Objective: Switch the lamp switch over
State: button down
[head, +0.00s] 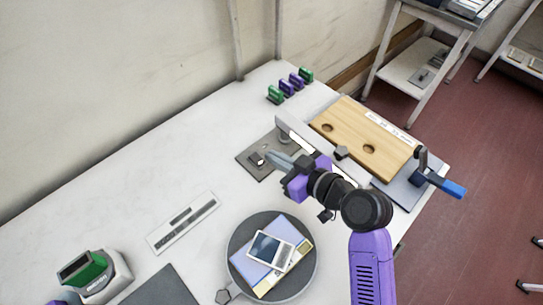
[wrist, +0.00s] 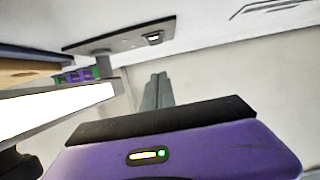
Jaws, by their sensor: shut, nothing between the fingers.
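The lamp switch (head: 257,159) is a small dark rocker with a light part, set on a flat grey plate (head: 262,174) on the white table. In the wrist view the switch (wrist: 153,38) shows near the top, on the dark edge-on plate (wrist: 100,44). My gripper (head: 268,156) is shut and empty, its fingertips just right of the switch in the head view. In the wrist view the closed fingers (wrist: 158,78) are apart from the switch in the picture; I cannot tell whether they touch it. The lamp bar (wrist: 50,112) glows white at the left of the wrist view.
A wooden board (head: 365,135) with two holes lies right of the plate, beside a blue-handled crank (head: 450,188). Green and purple clips (head: 290,84) stand at the back. A round tray (head: 235,268) holds a purple book and a small device.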

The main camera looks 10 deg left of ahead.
jog(key=f+b+v, duration=0.1)
jog(key=v, duration=0.6)
jog(key=shift+s+d+f, duration=0.2)
jog(key=shift+d+f, duration=0.05)
jog(key=shift+d, duration=0.05)
